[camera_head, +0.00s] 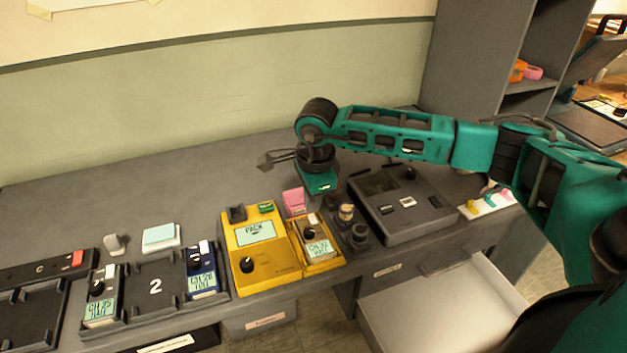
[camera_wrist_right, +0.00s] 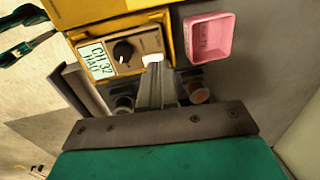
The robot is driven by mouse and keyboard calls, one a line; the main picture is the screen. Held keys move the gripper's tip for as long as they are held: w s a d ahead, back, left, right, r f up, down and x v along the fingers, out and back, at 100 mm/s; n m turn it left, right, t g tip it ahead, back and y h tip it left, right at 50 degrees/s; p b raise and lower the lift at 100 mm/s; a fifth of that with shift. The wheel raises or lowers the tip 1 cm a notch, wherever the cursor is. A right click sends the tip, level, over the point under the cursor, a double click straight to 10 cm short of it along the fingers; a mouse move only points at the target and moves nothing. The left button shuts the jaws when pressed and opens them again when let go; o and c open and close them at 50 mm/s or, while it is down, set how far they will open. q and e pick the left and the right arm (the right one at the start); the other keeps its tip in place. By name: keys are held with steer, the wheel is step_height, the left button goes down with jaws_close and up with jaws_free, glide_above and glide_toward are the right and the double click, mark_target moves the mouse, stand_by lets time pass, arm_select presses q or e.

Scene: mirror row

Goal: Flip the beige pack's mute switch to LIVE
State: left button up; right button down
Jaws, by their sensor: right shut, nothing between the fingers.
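The beige pack (camera_head: 320,248) sits in the right-hand bay of the yellow tester (camera_head: 268,268). Its screen reads CH 32 HALF in the wrist view (camera_wrist_right: 97,60), next to a dark knob. A small white part, apparently the mute switch (camera_wrist_right: 152,59), stands beside the knob at the pack's end. My right gripper (camera_wrist_right: 155,72) is shut and empty, its tips right at the white part, partly covering it. I cannot tell whether they touch, nor which way the switch is set. In the head view its teal housing (camera_head: 320,184) hangs behind the pack and the fingertips are hidden.
A pink tray (camera_head: 293,201) stands just behind the pack. Two short cylinders (camera_head: 346,212) (camera_head: 360,234) stand to its right, close to my fingers in the wrist view. A dark grey case (camera_head: 425,222) lies further right. A blue pack (camera_head: 202,272) sits left, and an open drawer (camera_head: 435,308) juts out in front.

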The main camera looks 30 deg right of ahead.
mark_target(313, 219)
arm_select(q)
steer(key=shift+w+r, duration=0.15)
steer(key=shift+w, duration=0.05)
arm_select(e)
steer(key=shift+w+f, duration=0.15)
steer(key=shift+f, duration=0.9)
steer(key=shift+f, duration=0.1)
